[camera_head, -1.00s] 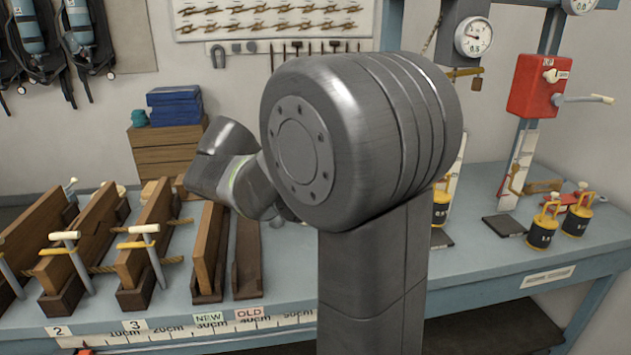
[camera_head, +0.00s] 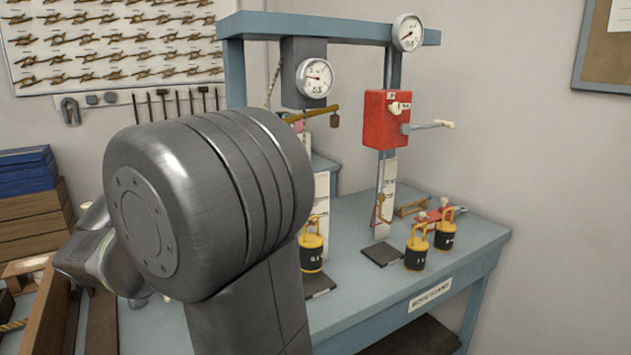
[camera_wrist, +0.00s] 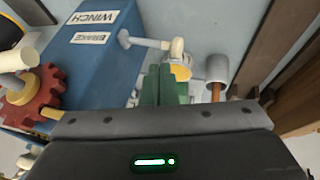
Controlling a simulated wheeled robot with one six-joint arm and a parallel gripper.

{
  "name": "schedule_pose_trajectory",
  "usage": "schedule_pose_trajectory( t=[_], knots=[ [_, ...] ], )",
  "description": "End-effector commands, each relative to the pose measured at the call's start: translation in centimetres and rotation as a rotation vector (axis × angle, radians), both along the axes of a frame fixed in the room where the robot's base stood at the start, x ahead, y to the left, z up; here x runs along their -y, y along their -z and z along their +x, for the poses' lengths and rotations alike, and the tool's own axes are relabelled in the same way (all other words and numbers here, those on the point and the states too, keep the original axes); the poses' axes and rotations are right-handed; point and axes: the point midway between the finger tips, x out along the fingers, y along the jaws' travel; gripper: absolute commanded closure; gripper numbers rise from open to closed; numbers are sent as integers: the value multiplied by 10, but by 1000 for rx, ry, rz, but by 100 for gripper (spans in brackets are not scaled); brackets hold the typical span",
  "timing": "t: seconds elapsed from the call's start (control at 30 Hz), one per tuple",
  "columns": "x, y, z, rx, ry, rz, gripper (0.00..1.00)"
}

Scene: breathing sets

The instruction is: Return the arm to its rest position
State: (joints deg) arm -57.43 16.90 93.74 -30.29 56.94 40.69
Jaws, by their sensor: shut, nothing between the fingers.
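My arm's large grey joint (camera_head: 205,205) fills the left foreground of the head view. A lower arm link (camera_head: 95,260) reaches away behind it to the left, and my gripper's fingers are hidden there. In the wrist view my gripper (camera_wrist: 165,72) shows as two green fingers pressed together, with nothing between them. The fingers point toward a pale surface beside a blue box (camera_wrist: 85,55) labelled WINCH and BRAKE. A white-knobbed lever (camera_wrist: 150,42) lies close by the fingertips; whether they touch it I cannot tell.
A red gear (camera_wrist: 35,97) is at the wrist view's left; a grey cylinder (camera_wrist: 217,68) and brown timber are at its right. The blue bench (camera_head: 350,310) carries yellow-topped black weights (camera_head: 418,250) and a gauge frame with a red box (camera_head: 385,118).

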Motion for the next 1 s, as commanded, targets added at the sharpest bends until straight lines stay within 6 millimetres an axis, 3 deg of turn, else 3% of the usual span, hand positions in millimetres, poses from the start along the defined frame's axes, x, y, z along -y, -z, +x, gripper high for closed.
schedule_pose_trajectory(
  t=[0.03,0.5,1.0],
  knots=[
    [1,-8,1,-16,5,36,100],
    [18,-20,12,-150,9,262,100],
    [24,-21,15,-192,4,327,100]
  ],
)
